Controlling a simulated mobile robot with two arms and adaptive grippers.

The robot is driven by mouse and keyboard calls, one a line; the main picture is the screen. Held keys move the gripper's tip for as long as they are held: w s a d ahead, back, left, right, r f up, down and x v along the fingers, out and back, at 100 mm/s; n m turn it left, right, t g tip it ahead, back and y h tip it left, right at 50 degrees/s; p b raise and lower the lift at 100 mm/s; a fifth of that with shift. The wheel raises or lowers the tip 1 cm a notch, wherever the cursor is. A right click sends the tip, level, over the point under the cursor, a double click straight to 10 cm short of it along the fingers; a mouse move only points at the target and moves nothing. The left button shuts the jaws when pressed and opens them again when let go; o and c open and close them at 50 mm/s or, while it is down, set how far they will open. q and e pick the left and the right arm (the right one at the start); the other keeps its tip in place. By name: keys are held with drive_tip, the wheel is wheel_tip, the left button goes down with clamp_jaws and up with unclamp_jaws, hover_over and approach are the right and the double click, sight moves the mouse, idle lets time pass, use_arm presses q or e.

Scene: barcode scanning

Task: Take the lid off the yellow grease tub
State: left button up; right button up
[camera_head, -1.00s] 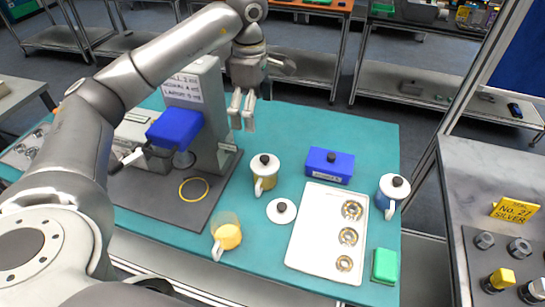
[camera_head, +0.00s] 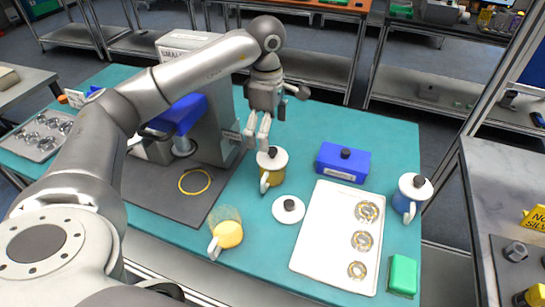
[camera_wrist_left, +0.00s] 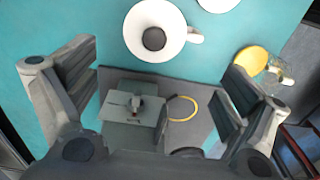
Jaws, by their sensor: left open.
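The yellow grease tub (camera_head: 270,180) stands upright on the teal table, with a side handle at its front. Its white lid (camera_head: 280,161) with a black knob is on it; the lid also shows at the top of the left wrist view (camera_wrist_left: 136,38). My left gripper (camera_head: 257,141) is open and points down just behind and left of the lid. In the left wrist view its fingers are wide apart (camera_wrist_left: 158,92), and the knob is beyond the fingertips, not between them. My right gripper is not in view.
A loose white lid (camera_head: 288,211) and an uncovered clear jug with yellow contents (camera_head: 228,234) are in front. A white tray with rings (camera_head: 325,240), a blue box (camera_head: 343,163) and a blue lidded tub (camera_head: 411,195) stand right. A grey machine (camera_head: 215,110) stands close left.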

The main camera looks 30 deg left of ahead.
sight(272, 154)
use_arm(q)
wheel_tip(272, 154, down, 2)
drive_tip(key=shift+f, duration=0.1)
drive_tip(key=f+p, duration=0.2)
drive_tip(key=f, duration=0.2)
drive_tip(key=shift+w+a+f+p, duration=0.25)
drive_tip(key=shift+w+f+p, duration=0.1)
drive_tip(key=shift+p, duration=0.05)
drive_tip(key=shift+f, duration=0.45)
drive_tip(key=c, duration=1)
